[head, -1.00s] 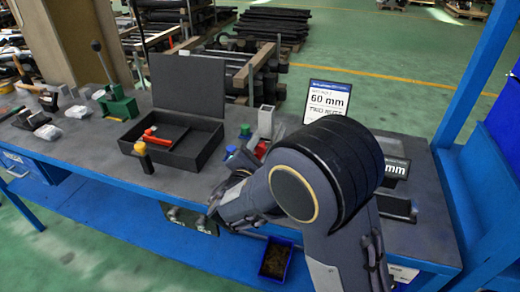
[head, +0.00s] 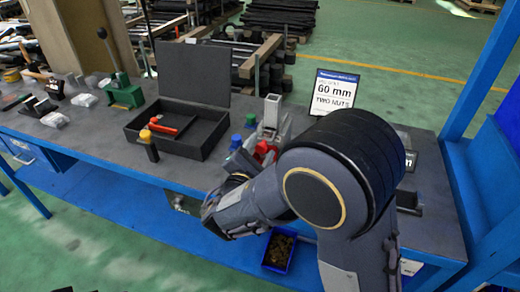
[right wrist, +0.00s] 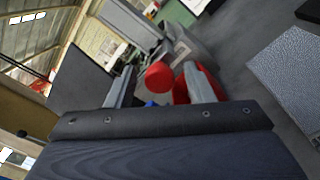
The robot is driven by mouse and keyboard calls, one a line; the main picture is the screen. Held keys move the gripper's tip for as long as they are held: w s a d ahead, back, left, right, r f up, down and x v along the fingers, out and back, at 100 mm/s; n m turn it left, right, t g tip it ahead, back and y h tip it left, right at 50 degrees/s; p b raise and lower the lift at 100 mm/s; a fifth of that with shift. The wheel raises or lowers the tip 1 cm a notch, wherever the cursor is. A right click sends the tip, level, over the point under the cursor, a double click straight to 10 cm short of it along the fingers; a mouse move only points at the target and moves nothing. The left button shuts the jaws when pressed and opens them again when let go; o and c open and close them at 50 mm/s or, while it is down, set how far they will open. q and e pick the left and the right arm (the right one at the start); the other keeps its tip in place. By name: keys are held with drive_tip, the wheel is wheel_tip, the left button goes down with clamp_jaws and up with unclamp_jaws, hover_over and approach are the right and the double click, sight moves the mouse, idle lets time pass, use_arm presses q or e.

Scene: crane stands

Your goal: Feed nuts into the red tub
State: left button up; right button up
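A red part (head: 264,151), likely the red tub, shows on the bench just beyond my right arm, which partly hides it. In the right wrist view there is a rounded red piece (right wrist: 158,76) and another red piece (right wrist: 182,88) partly behind a finger; I cannot tell whether both belong to the tub. My right gripper (right wrist: 160,82) has its two fingers apart, pointing toward these red pieces. I see nothing clamped between the fingers. In the head view its fingers are largely hidden. I cannot make out any single nut. My left gripper is not in view.
An open black case (head: 190,145) with a red-handled tool stands left of my arm. A sign (head: 335,92) reads 60 mm, two nuts. Blue (head: 236,142) and green (head: 250,121) topped items stand near the tub. A blue bin (head: 290,262) with brown contents sits low below the bench.

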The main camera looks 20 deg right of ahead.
drive_tip(key=shift+b+v, duration=0.35)
drive_tip(key=shift+v, duration=3.55)
